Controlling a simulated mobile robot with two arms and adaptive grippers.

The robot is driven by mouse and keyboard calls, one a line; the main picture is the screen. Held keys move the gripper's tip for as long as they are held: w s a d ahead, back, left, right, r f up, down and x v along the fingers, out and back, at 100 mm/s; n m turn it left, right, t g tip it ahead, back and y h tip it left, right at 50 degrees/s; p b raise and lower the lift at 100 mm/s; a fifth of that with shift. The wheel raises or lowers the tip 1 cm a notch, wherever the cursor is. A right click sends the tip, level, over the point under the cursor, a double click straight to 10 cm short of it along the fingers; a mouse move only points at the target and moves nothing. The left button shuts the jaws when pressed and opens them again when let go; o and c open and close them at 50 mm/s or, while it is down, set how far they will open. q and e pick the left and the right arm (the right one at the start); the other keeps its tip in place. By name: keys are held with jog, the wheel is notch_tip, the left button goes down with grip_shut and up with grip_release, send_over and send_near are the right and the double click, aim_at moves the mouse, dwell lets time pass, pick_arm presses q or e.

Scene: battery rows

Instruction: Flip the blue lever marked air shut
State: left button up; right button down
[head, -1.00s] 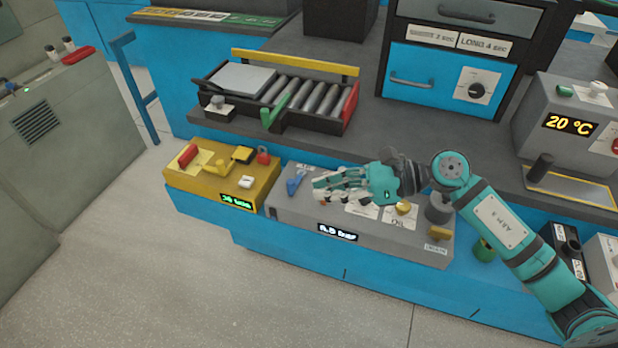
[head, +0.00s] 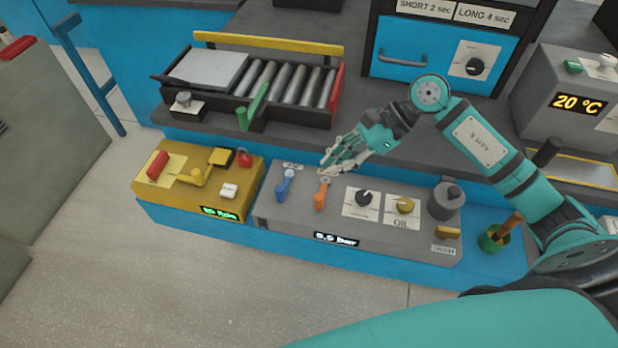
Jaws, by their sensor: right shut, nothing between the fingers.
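The blue lever (head: 283,186) stands on the left part of the grey panel box (head: 300,222), its handle pointing down toward the front. A small label sits above it, too small to read surely. An orange lever (head: 321,193) stands to its right. My right gripper (head: 327,170) is shut and empty, above the back edge of the panel near the orange lever, to the right of the blue lever and apart from it. The panel display (head: 336,239) reads about 5.5 bar. My left gripper is not in view.
Right of the levers are a black knob (head: 364,198), a yellow knob (head: 404,205) and a dark grey cylinder (head: 446,199). A yellow box (head: 205,208) with a red lever stands at left. Behind is a roller tray (head: 262,127). Floor in front is clear.

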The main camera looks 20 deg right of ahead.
jog(key=p, duration=0.1)
send_near(282, 202)
jog(key=shift+w+a+f, duration=0.25)
jog(key=shift+a+f, duration=0.2)
jog(key=shift+f, duration=0.25)
jog(key=shift+p+x, duration=0.35)
jog(key=shift+x, duration=0.7)
jog(key=shift+a+f, duration=0.1)
jog(key=shift+f, duration=0.15)
jog(key=shift+a+f, duration=0.1)
jog(key=shift+f, duration=0.05)
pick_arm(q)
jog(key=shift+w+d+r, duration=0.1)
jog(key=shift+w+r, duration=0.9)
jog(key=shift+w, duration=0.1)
